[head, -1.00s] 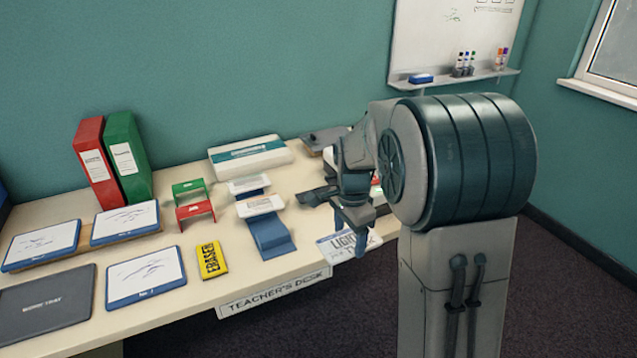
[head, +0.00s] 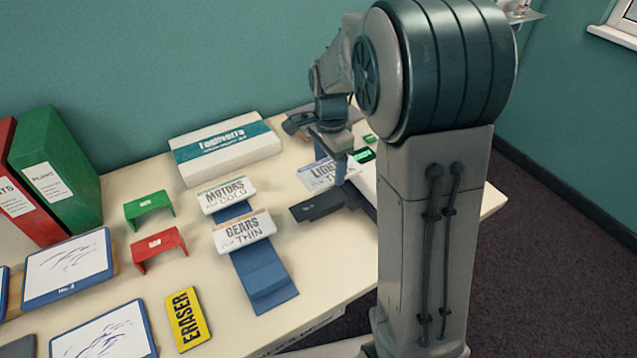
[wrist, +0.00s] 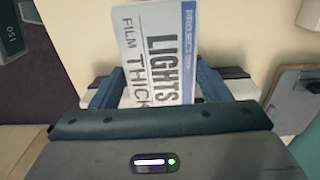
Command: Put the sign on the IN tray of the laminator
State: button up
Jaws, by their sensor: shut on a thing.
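My gripper (head: 338,168) is shut on the white LIGHTS sign (head: 315,174), which has a blue PROJECT strip. In the wrist view the sign (wrist: 158,60) shows between the two blue fingers (wrist: 158,88), its lettering reading FILM THICK. The laminator's white body (head: 367,178) is mostly hidden behind my arm. It has a green-lit display (head: 362,155). One dark tray (head: 316,206) sticks out at its near left, and another dark part (head: 293,123) shows behind my wrist. I cannot read any IN label. The sign appears above the trays; contact is unclear.
A white box (head: 225,148) lies behind. Green (head: 149,203) and red (head: 159,244) stands and a yellow eraser (head: 187,318) are farther left.

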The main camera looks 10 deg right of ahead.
aim_at(327, 199)
jog(key=shift+w, duration=0.25)
jog(key=shift+w+f, duration=0.1)
jog(key=shift+f, duration=0.3)
notch_tip(327, 199, down, 9)
jog(key=shift+f, duration=0.1)
jog(key=shift+f+b, duration=0.1)
jog(key=shift+b, duration=0.2)
jog(key=o, duration=1)
